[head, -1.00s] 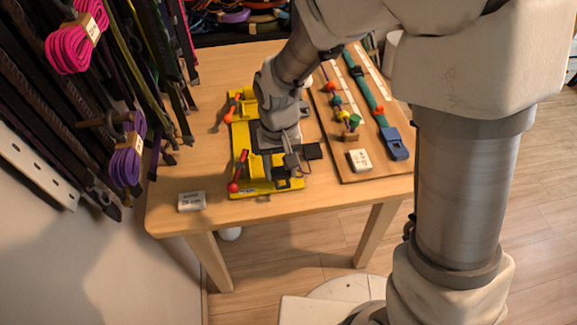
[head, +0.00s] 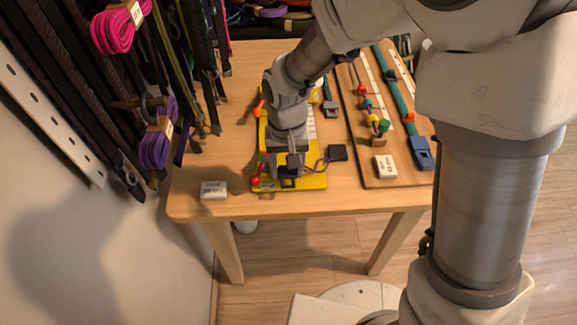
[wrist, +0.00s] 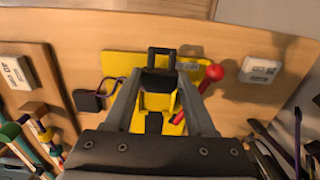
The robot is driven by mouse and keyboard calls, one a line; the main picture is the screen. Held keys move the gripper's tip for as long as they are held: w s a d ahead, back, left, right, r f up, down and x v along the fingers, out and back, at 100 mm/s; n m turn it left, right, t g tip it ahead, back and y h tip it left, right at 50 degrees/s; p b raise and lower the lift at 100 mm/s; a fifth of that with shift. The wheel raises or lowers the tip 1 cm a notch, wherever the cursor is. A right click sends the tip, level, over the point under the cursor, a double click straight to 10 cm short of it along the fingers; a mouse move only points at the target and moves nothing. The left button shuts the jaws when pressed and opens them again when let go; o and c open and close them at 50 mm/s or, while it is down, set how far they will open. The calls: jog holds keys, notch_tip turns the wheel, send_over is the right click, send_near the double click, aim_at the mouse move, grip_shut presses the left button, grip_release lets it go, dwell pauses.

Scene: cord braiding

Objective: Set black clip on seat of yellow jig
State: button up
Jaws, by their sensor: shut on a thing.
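The yellow jig (head: 318,182) lies flat on the wooden table, its middle largely hidden by my arm in the head view. Its yellow plate (wrist: 116,62) and yellow seat parts between my fingers show in the wrist view. My gripper (head: 287,172) points down over the jig's front end, beside the red-knobbed lever (head: 257,182). In the wrist view my gripper (wrist: 161,90) is shut on the black clip (wrist: 161,76), whose open loop points away from the palm. The clip (head: 288,183) appears over the jig's front part; I cannot tell whether it touches.
A black block (head: 337,152) with a purple cord lies right of the jig. A white label block (head: 213,189) stands at the left front. A wooden board (head: 362,155) with beads, straps and a blue buckle (head: 423,153) lies at the right. Hanging cords crowd the left.

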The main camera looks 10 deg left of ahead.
jog(key=shift+w, duration=0.15)
jog(key=shift+w+a+p, duration=0.2)
jog(key=shift+w+a, duration=0.1)
jog(key=shift+w, duration=0.7)
jog(key=shift+w+a+p, duration=0.15)
jog(key=shift+w+a, duration=0.1)
jog(key=shift+w, duration=0.75)
jog(key=shift+w+a+p, duration=0.2)
jog(key=shift+w+a, duration=0.1)
jog(key=shift+w, duration=0.7)
jog(key=shift+f, duration=0.2)
jog(key=shift+f+b, duration=0.45)
jog(key=shift+f, duration=0.05)
jog(key=shift+f, duration=0.35)
jog(key=o, duration=1.4)
jog(key=shift+c, duration=0.2)
jog(key=shift+a, duration=0.1)
